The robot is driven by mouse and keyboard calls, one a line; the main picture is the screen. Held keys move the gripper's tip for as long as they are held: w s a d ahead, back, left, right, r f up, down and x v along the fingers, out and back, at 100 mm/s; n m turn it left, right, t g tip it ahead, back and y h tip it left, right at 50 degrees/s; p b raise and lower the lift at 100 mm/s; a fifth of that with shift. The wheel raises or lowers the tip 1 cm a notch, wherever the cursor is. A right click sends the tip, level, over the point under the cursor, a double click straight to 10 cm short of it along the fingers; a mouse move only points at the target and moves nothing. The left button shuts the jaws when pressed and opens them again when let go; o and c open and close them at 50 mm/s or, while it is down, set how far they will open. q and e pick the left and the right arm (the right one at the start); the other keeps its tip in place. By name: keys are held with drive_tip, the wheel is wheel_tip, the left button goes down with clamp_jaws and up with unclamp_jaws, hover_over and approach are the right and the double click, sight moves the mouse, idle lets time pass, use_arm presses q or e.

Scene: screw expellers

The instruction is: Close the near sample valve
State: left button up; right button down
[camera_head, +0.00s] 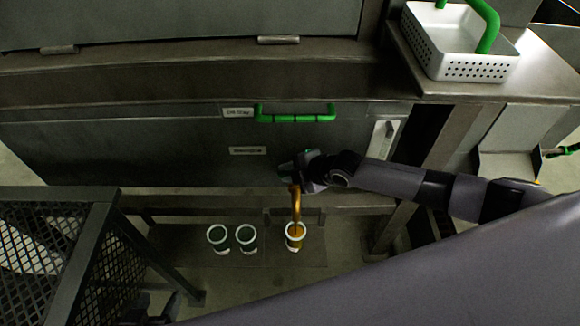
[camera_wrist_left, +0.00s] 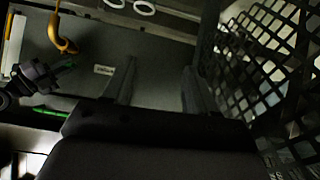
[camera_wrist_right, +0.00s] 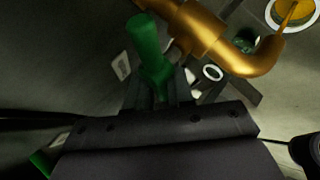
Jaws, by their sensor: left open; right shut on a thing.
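The near sample valve shows in the head view as a brass spout (camera_head: 296,200) bending down from the machine's front. In the right wrist view its brass pipe (camera_wrist_right: 215,42) fills the upper middle, with a green handle (camera_wrist_right: 148,50) beside it. My right gripper (camera_head: 300,172) is shut on that handle. A thin golden stream (camera_wrist_right: 289,12) runs from the spout into a white-rimmed cup (camera_head: 295,229) holding golden liquid. My left gripper (camera_wrist_left: 160,88) is open and empty, near the mesh guard. The brass spout also shows in the left wrist view (camera_wrist_left: 62,36).
Two white-rimmed cups (camera_head: 218,236) (camera_head: 246,236) stand left of the filling cup. A dark mesh guard (camera_head: 75,235) rises at the left. A green drawer handle (camera_head: 295,115) sits above the valve. A white perforated basket (camera_head: 465,68) stands on the ledge at upper right.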

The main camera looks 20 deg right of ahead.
drive_tip(key=shift+w+r+m+t+h+p, duration=0.2)
drive_tip(key=shift+r+m+t+h+p, duration=0.3)
drive_tip(key=shift+p, duration=0.7)
drive_tip(key=shift+w+f+m+h+p, duration=0.1)
drive_tip(key=shift+f+m+h+p, duration=0.3)
drive_tip(key=shift+m+p, duration=0.55)
drive_tip(key=shift+m+t+h+p, duration=0.3)
drive_tip(key=shift+m+h, duration=0.15)
drive_tip(key=shift+h, duration=0.05)
drive_tip(key=shift+w+d+m+h, duration=0.15)
drive_tip(key=shift+m+h, duration=0.15)
drive_tip(key=shift+m, duration=0.1)
drive_tip(key=c, duration=1.1)
unclamp_jaws()
drive_tip(key=shift+d+f, duration=0.1)
